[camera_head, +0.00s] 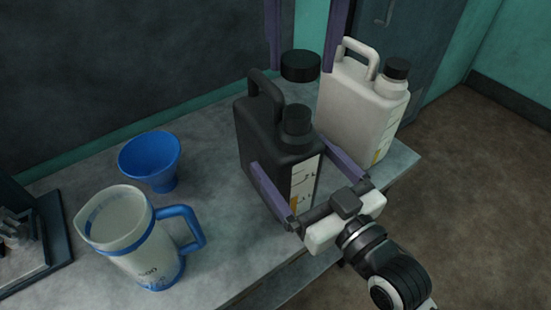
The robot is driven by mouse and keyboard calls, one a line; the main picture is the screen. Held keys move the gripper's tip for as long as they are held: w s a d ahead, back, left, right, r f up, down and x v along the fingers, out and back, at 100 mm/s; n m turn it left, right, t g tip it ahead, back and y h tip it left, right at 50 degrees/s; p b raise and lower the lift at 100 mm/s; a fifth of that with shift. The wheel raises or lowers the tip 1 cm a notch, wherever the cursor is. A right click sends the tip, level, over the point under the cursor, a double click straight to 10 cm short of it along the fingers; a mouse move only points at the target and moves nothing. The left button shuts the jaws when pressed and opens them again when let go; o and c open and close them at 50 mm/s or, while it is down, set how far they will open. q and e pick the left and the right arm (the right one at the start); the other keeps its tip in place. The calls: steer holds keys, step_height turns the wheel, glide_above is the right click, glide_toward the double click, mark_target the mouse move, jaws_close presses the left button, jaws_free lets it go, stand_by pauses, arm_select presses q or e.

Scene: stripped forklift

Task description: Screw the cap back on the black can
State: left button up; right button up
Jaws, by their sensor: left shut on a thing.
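The black can (269,145) stands upright on the grey bench, with its handle at the back left and its bare neck (297,121) facing up.
A white can (352,108) with a black cap (397,68) stands close behind, to the right. A blue funnel (150,155) and a clear jug with a blue handle (131,240) stand to the left. A dark tray (50,230) is at far left. The bench's edge (262,277) is in front.

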steer(key=x, duration=0.7)
steer(key=shift+c, duration=0.2)
steer(key=c, duration=1.5)
arm_select(q)
glide_above(298, 112)
steer(key=shift+s+f, duration=0.1)
steer(key=shift+f, duration=2.4)
arm_select(e)
steer(key=shift+c, duration=0.2)
arm_select(q)
steer(key=shift+f, duration=0.1)
steer(key=shift+f, duration=0.8)
steer(key=shift+f, duration=0.6)
